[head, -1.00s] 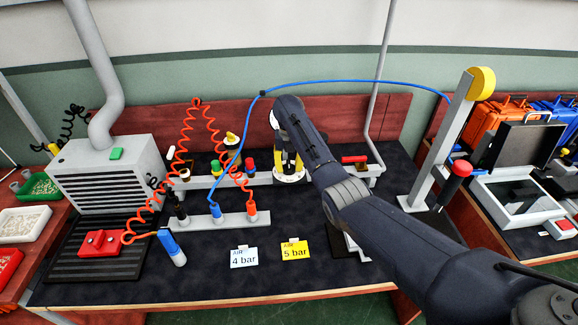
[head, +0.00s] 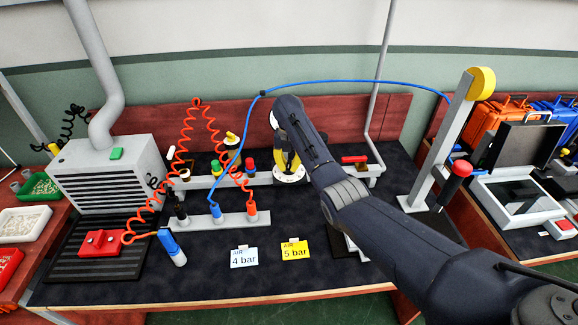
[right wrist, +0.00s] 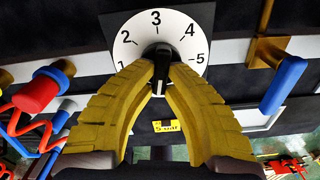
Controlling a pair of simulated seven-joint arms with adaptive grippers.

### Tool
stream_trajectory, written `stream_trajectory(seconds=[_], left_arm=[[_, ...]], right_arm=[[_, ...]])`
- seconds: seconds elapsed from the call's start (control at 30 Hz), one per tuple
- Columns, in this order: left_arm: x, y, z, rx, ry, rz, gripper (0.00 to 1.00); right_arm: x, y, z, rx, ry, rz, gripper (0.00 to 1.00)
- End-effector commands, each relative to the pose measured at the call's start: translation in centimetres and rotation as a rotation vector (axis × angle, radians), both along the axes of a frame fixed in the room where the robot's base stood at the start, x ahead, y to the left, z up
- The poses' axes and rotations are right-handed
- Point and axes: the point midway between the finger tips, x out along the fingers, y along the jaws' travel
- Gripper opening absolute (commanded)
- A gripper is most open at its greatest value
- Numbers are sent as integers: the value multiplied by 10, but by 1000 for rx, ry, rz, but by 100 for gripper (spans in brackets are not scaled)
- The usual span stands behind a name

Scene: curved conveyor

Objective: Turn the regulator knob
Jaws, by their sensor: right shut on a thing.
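The regulator knob (right wrist: 161,64) is black and sits at the centre of a round white dial (right wrist: 130,48), numbered 1 to 5 with 3 at the top in the right wrist view. My right gripper (right wrist: 161,72) has its yellow fingers shut on the knob from both sides. The fingers partly cover the knob and the lower dial; which number it points to is not clear. In the head view, the dial (head: 289,178) shows under my right gripper (head: 287,168), and my right arm comes from the lower right. My left gripper is not in view.
A pale blue "4 bar" card (head: 244,257) and a yellow "5 bar" card (head: 295,250) stand on the dark bench. Red coiled hoses (head: 186,130) and a blue hose (head: 330,82) run nearby. A red-handled valve (head: 354,160) is right of the dial.

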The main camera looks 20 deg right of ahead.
Motion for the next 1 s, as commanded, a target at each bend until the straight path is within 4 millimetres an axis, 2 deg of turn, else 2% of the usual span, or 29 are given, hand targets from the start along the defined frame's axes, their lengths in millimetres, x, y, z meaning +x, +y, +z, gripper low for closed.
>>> stream_trajectory(seconds=[1.0], left_arm=[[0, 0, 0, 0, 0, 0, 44]], right_arm=[[6, 6, 0, 2, 2, -965, 0]])
